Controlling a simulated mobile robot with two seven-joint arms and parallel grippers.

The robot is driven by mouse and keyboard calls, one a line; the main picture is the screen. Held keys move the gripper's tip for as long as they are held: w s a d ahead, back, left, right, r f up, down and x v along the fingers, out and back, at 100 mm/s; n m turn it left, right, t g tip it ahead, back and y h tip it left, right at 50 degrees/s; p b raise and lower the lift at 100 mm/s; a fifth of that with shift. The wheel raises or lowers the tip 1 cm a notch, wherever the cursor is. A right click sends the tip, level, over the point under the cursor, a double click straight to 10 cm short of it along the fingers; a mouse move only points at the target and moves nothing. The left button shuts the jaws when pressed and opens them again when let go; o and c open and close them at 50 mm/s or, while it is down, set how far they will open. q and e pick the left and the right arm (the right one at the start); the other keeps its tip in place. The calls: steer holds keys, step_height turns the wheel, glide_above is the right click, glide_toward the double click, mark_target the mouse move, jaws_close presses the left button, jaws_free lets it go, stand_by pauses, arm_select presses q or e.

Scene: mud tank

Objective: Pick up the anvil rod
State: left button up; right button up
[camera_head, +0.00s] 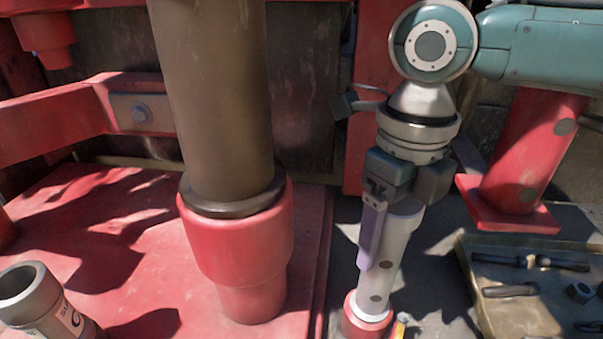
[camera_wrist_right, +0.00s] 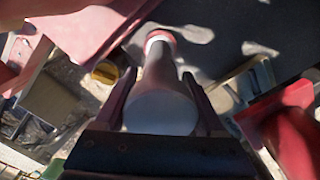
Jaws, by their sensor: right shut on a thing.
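The anvil rod, as I take it, is a pale grey cylinder (camera_head: 394,250) with dark round spots and a red lower end. It stands roughly upright, leaning slightly, at the right of the red platform in the head view. My right gripper (camera_head: 374,235) comes down from above and is shut on its upper part. In the right wrist view the rod (camera_wrist_right: 162,108) lies between the two fingers of the right gripper (camera_wrist_right: 165,105), its red and white end pointing away. Whether its lower end touches the floor is unclear. My left gripper is not in view.
A thick brown column with a red collar (camera_head: 238,238) stands just left of the rod. A tray (camera_head: 487,312) with dark tools lies at right. A red post (camera_head: 530,150) stands behind it. A grey tube (camera_head: 40,300) with lettering is at lower left.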

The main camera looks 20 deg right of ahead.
jaws_close()
steer(key=shift+r, duration=0.1)
stand_by(0.3)
